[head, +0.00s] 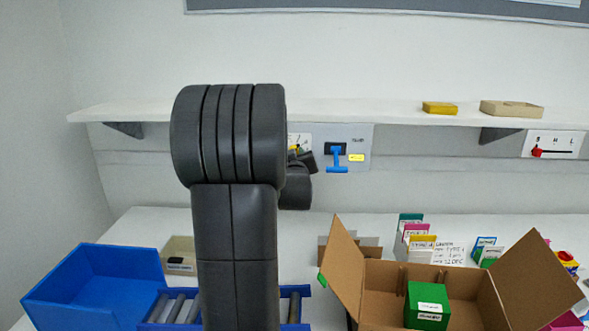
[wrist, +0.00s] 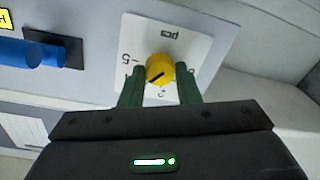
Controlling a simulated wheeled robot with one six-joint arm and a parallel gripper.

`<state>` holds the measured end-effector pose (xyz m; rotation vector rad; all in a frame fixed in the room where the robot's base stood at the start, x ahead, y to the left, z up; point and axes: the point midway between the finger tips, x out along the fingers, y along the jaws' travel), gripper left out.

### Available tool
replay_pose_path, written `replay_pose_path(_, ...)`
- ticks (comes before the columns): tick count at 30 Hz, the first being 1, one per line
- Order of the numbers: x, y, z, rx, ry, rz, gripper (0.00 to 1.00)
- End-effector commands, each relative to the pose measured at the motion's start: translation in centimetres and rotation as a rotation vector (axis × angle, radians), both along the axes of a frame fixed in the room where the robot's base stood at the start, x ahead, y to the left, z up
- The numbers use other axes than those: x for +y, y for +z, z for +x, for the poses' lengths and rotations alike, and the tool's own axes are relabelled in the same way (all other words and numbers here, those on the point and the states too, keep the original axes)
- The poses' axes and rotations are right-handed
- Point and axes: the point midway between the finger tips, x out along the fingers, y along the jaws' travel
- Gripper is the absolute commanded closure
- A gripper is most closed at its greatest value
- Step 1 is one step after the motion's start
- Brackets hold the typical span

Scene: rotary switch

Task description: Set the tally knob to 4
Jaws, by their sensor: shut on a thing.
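The tally knob (wrist: 158,63) is yellow and round, with a black pointer line that slants to the lower left in the wrist view. It sits on a white dial plate (wrist: 185,45) marked "pcs", with numbers around it. A 5 is readable at the left; other marks are partly covered by my fingers, so the exact setting cannot be read. My gripper (wrist: 160,71) is shut on the knob, one green finger on each side. In the head view my arm hides most of the plate (head: 305,139) and the knob.
Right of the dial in the head view is a blue lever (head: 337,160) on a grey panel. A shelf (head: 380,112) runs above. A red-tipped slider (head: 552,153) is at far right. Below stand a blue bin (head: 75,300), an open carton (head: 385,290) and upright cards (head: 420,243).

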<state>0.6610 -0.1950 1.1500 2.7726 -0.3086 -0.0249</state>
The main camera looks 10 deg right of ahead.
Motion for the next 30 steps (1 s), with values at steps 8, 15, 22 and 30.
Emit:
replay_pose_path(8, 0.07, -0.42, 0.01, -0.054, 0.0, 0.178, 0.93)
replay_pose_path(15, 0.09, -0.23, 0.04, -0.078, 0.001, 0.27, 0.93)
replay_pose_path(22, 0.09, -0.06, 0.03, -0.086, 0.001, 0.3, 0.93)
replay_pose_path(30, 0.09, -0.02, 0.04, -0.086, 0.001, 0.302, 0.93)
